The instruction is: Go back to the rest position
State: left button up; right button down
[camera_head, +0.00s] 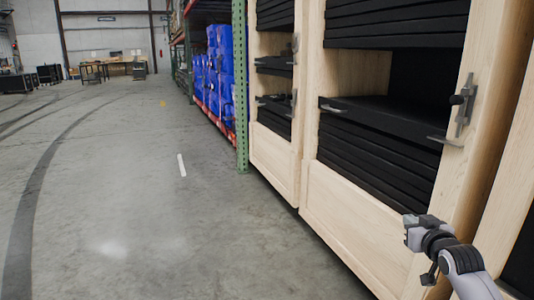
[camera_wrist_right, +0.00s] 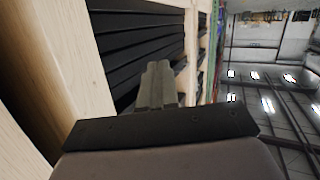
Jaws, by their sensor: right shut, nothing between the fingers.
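My right gripper (camera_head: 415,232) is at the lower right of the head view, in front of the wooden crate face (camera_head: 345,225). In the right wrist view its fingers (camera_wrist_right: 157,85) are together with nothing between them. I cannot tell whether it touches the crate. My left gripper is not in view.
Wooden crates with stacked black trays (camera_head: 375,155) line the right side, with metal latches (camera_head: 464,98) on the posts. Beyond them stand a green rack post (camera_head: 240,90) and blue totes (camera_head: 220,70). The grey floor (camera_head: 120,200) to the left is clear; a workbench (camera_head: 118,65) stands far back.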

jog(key=s+a+f+n+g+y, duration=0.1)
jog(key=s+a+f+n+y, duration=0.3)
jog(key=s+a, duration=0.8)
jog(key=s+a+f+m+g+y, duration=0.1)
jog(key=s+a+f+y, duration=0.35)
jog(key=s+a, duration=0.8)
jog(key=s+a+r+g, duration=0.1)
jog(key=s, duration=0.8)
pick_arm(q)
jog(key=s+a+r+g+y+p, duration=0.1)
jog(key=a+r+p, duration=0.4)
jog(key=p, duration=1.2)
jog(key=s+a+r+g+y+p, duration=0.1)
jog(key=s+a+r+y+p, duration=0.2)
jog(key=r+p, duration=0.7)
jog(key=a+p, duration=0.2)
jog(key=p, duration=0.5)
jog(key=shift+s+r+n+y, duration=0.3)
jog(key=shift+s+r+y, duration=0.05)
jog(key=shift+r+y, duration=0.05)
pick_arm(e)
jog(key=s+d+r+g+h, duration=0.1)
jog(key=d+r, duration=0.3)
jog(key=r, duration=0.4)
jog(key=s+d+r+m+g+h, duration=0.1)
jog(key=s+d+r+h, duration=0.2)
jog(key=r, duration=0.5)
jog(key=d+h, duration=0.1)
jog(key=d, duration=0.1)
jog(key=shift+d, duration=0.3)
